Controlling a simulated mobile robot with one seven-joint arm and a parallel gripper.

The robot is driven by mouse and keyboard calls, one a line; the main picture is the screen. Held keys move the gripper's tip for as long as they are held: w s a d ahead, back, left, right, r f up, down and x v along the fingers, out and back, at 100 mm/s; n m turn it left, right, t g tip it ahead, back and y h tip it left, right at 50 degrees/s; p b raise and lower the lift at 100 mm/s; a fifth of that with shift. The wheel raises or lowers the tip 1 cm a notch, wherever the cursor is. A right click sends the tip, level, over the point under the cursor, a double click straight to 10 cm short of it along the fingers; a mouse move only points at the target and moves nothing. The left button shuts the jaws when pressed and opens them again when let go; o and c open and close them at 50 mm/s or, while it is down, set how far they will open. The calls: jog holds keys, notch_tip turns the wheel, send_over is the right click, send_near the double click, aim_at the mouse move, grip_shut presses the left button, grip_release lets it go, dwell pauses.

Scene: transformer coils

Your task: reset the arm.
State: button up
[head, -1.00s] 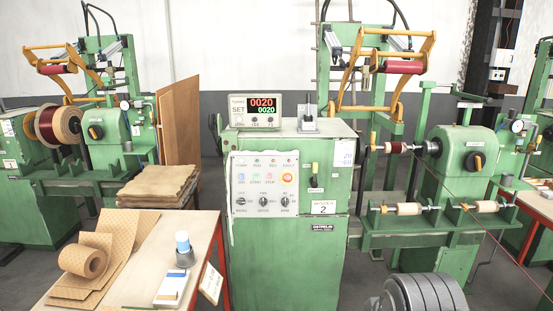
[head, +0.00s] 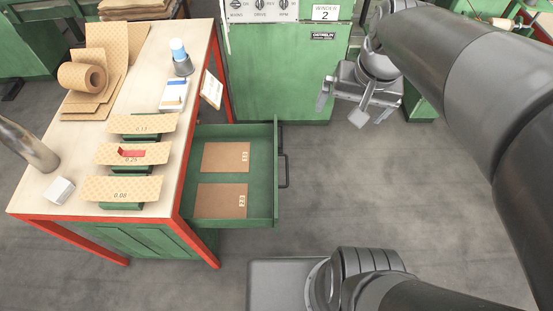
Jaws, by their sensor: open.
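My gripper (head: 343,104) hangs in the air at the upper right of the head view, in front of the green winder cabinet (head: 285,75). Its fingers are apart with nothing between them. My dark arm comes in from the right edge and is bent, with the gripper pointing downward. Another dark part of my body shows at the bottom. The gripper is clear of the table and of the open drawer to its left.
The grey floor at centre is free.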

jog(key=w+d+f+m+g+y, duration=0.2)
jog(key=w+f+m+g+y, duration=0.15)
jog(key=w+f, duration=0.6)
jog(key=w+d+f+m+g+y, duration=0.15)
jog(key=w+f+m+y, duration=0.25)
jog(key=f, duration=1)
jog(key=w+d+f+m+g+y, duration=0.1)
jog(key=w+d+f+m+y, duration=0.3)
jog(key=f, duration=1)
notch_tip(320, 180, down, 15)
jog(key=s+a+m+t+y, duration=0.2)
jog(key=m+t+y, duration=0.1)
jog(key=m+y, duration=0.25)
jog(key=a, duration=1)
jog(key=shift+f+n, duration=0.15)
jog(key=shift+n, duration=0.25)
jog(key=shift+d, duration=0.1)
jog(key=d, duration=1)
